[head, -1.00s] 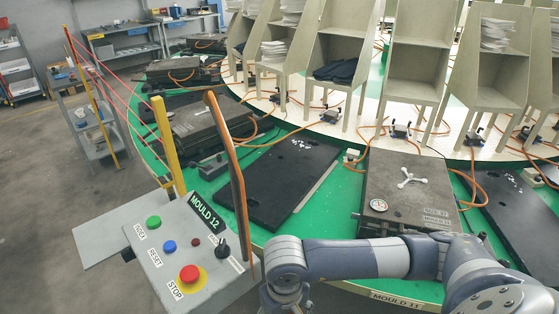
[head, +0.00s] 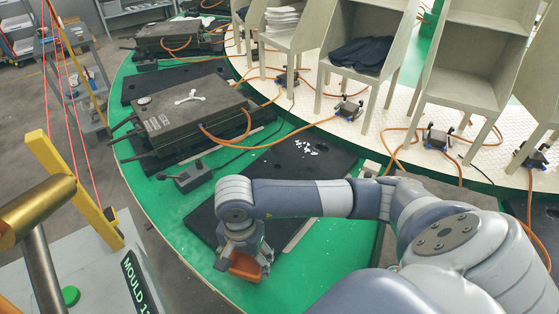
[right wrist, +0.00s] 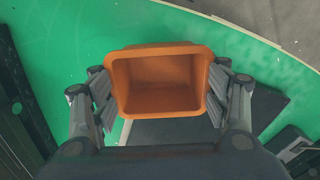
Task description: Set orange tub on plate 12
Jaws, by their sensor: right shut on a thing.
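The orange tub (head: 246,265) is held in my right gripper (head: 247,262), below the wrist in the head view. In the right wrist view the tub (right wrist: 160,80) shows its open, empty inside, with my right gripper's fingers (right wrist: 160,104) closed against its two sides. A flat black plate (head: 322,160) with small white pieces lies on the green carousel, partly behind my right arm. The tub is over the green near the plate's front end; I cannot tell its height. No number is readable on the plate. My left gripper is not in view.
A mould (head: 190,112) with a white handle and orange hose stands left of the plate. A control box (head: 88,262) with a MOULD sign and a yellow post (head: 75,190) are front left. Beige shelves (head: 365,60) stand behind.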

